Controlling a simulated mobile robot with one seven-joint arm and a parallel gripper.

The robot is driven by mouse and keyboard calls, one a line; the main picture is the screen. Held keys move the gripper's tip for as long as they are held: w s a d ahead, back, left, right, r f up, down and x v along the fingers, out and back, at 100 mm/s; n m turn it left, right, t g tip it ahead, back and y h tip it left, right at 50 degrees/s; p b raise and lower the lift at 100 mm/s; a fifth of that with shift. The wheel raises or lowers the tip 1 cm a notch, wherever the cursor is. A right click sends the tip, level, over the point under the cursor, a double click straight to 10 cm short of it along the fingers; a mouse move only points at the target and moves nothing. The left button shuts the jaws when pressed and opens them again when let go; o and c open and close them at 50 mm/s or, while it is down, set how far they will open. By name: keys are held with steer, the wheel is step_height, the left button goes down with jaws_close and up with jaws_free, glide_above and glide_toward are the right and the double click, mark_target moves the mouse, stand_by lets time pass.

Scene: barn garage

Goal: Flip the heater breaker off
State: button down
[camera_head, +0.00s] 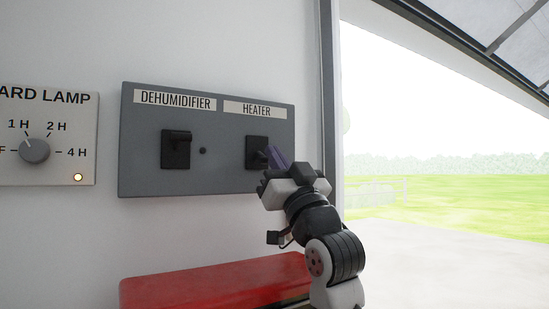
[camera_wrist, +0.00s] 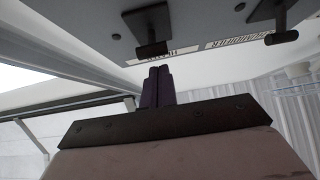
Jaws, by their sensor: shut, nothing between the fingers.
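A grey breaker panel (camera_head: 225,172) is on the white wall, with a dehumidifier breaker (camera_head: 176,149) at left and the heater breaker (camera_head: 252,146) at right under its HEATER label (camera_head: 262,110). My gripper (camera_head: 271,154) is at the right edge of the heater breaker, its purple fingers shut and empty. The fingers partly hide the heater lever, so its position is hard to read. In the wrist view the panel is upside down; the heater breaker lever (camera_wrist: 153,48) is just beyond my fingertips (camera_wrist: 159,70). I cannot tell whether they touch it.
A timer dial (camera_head: 35,150) with a lit lamp is on a plate left of the panel. A red surface (camera_head: 215,287) lies below the panel, under my arm. A door frame (camera_head: 330,90) stands close at right, with open outdoors beyond.

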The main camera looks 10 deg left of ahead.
steer(key=b+v, duration=0.4)
steer(key=v, duration=0.7)
steer(key=shift+f, duration=0.2)
steer(key=shift+w, duration=0.1)
